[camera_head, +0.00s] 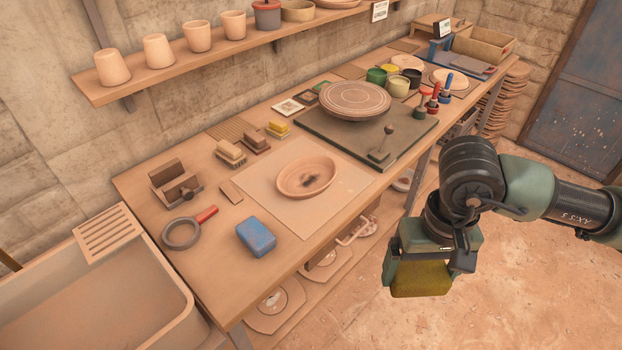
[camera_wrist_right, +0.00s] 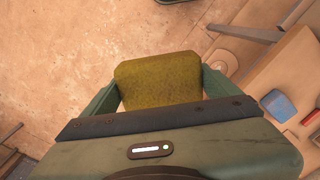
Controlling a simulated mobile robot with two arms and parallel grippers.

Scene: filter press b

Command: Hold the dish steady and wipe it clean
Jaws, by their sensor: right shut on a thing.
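The dish (camera_head: 306,177) is a shallow tan oval with a dark smudge on its inside. It lies on a pale square mat (camera_head: 290,215) on the workbench. My right gripper (camera_head: 420,280) is shut on a yellow-olive sponge (camera_head: 421,280), out over the floor in front of the bench and apart from the dish. The sponge also shows between the fingers in the right wrist view (camera_wrist_right: 158,80). My left gripper is in neither view.
A blue block (camera_head: 256,237) and a ring with a red handle (camera_head: 188,229) lie on the bench near the mat. Brushes (camera_head: 231,153) stand behind. A round plate (camera_head: 355,100) sits on a dark board (camera_head: 320,133). A sink (camera_head: 100,290) is at left. The floor below my right arm is clear.

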